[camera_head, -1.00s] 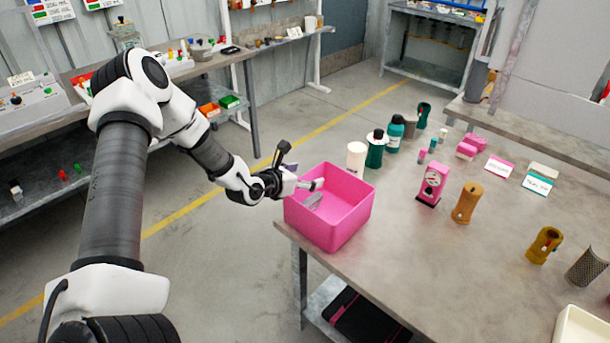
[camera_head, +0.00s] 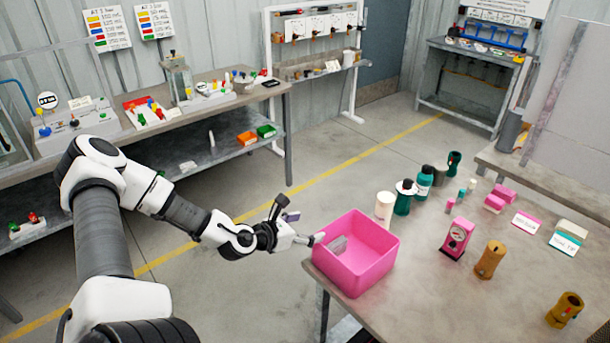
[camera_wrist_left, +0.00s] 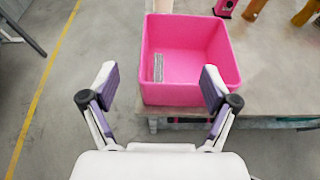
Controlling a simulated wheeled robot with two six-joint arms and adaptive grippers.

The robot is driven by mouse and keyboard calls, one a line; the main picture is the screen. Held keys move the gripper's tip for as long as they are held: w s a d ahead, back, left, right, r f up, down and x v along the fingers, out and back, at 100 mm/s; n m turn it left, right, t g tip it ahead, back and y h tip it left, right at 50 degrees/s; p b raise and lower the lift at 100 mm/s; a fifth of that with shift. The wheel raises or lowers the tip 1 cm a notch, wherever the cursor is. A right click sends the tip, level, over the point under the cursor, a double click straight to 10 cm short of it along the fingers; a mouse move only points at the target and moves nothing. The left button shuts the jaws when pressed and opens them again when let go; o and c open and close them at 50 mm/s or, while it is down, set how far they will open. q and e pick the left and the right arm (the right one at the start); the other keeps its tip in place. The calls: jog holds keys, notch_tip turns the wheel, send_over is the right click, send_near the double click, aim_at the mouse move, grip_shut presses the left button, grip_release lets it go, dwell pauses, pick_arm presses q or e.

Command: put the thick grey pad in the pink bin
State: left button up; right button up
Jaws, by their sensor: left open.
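The pink bin (camera_head: 352,277) stands at the near left corner of the right-hand table. A grey, striped, flat piece that looks like the thick grey pad (camera_head: 338,245) is inside it, near the bin's left wall. In the left wrist view the pad (camera_wrist_left: 158,67) shows inside the pink bin (camera_wrist_left: 190,95), by the left side; I cannot tell whether it lies flat or leans. My left gripper (camera_head: 304,228) is just left of the bin, open and empty. In the left wrist view its fingers (camera_wrist_left: 160,78) are spread wide in front of the bin. My right gripper is not in view.
White, dark green and teal bottles (camera_head: 404,198) stand behind the bin. A pink box-like device (camera_head: 457,238) and a brown cylinder (camera_head: 490,260) stand to its right. A workbench (camera_head: 205,105) with several items is at the back left. Open floor lies between the tables.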

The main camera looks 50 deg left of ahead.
pick_arm(q)
jog(key=s+d+f+m+g+h, duration=0.3)
jog(key=s+d+m+g, duration=0.25)
jog(key=d, duration=0.25)
jog(key=s+d+f+m+g+h, duration=0.3)
jog(key=s+d+m+g+h, duration=0.15)
jog(key=d+m, duration=0.35)
jog(key=s+f+m+g+y, duration=0.3)
jog(key=s+f+m+y, duration=0.1)
jog(key=s+m, duration=0.25)
jog(key=s+f+m+g+y, duration=0.35)
jog(key=s+m, duration=0.25)
jog(key=s, duration=0.2)
jog(key=d+f+m+t+y, duration=0.1)
jog(key=d+f+m+t, duration=0.15)
jog(key=d+m, duration=0.45)
notch_tip(320, 180, down, 8)
jog(key=a+m+b, duration=0.1)
jog(key=b, duration=0.8)
jog(key=shift+w+a+f+m, duration=0.15)
jog(key=shift+w+a+m, duration=0.15)
jog(key=shift+w+a, duration=0.15)
jog(key=shift+s, duration=0.1)
